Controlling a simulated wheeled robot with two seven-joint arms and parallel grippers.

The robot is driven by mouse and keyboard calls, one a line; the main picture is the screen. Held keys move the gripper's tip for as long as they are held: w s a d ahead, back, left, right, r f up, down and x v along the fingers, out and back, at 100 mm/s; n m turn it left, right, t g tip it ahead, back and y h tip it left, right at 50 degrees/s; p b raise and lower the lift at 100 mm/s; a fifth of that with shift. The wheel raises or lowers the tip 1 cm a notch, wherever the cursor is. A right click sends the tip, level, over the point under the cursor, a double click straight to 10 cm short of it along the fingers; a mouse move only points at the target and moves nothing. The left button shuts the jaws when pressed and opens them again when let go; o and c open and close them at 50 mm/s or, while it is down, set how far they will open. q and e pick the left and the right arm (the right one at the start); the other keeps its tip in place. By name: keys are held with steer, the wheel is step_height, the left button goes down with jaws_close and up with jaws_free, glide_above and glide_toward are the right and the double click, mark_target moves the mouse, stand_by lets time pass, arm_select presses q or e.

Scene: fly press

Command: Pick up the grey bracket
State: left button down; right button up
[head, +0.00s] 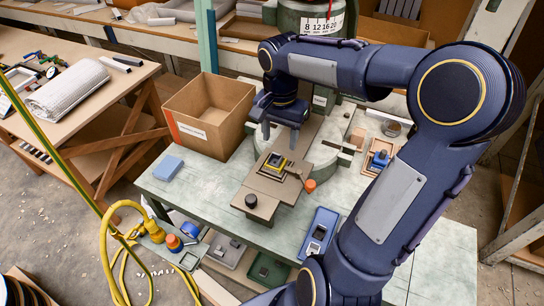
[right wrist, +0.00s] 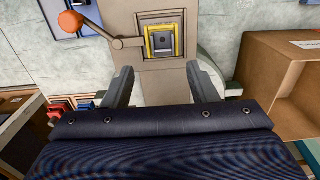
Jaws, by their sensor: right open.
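A small grey piece with a dark hole, which looks like the grey bracket (right wrist: 162,41), sits inside a yellow frame (right wrist: 178,40) on the press's tan slide. The yellow frame also shows in the head view (head: 267,164), where the piece inside is too small to make out well. My right gripper (head: 281,134) points down above the slide, behind the frame in the head view. In the right wrist view its two fingers (right wrist: 158,76) are apart with nothing between them, short of the frame. My left gripper is not in view.
An orange knob on a lever (right wrist: 71,21) stands beside the frame. The press (head: 312,14) rises behind my right arm. A cardboard box (head: 205,110) stands left, a blue tray (head: 318,228) at the front right. The bench (head: 205,190) is clear at front left.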

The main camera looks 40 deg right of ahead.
mark_target(277, 155)
steer(key=f, duration=0.5)
steer(key=shift+w+a+f+p, duration=0.1)
steer(key=shift+a+f+p, duration=0.2)
steer(key=c, duration=1.1)
steer(key=shift+c, duration=0.2)
steer(key=shift+r, duration=0.15)
jaws_close()
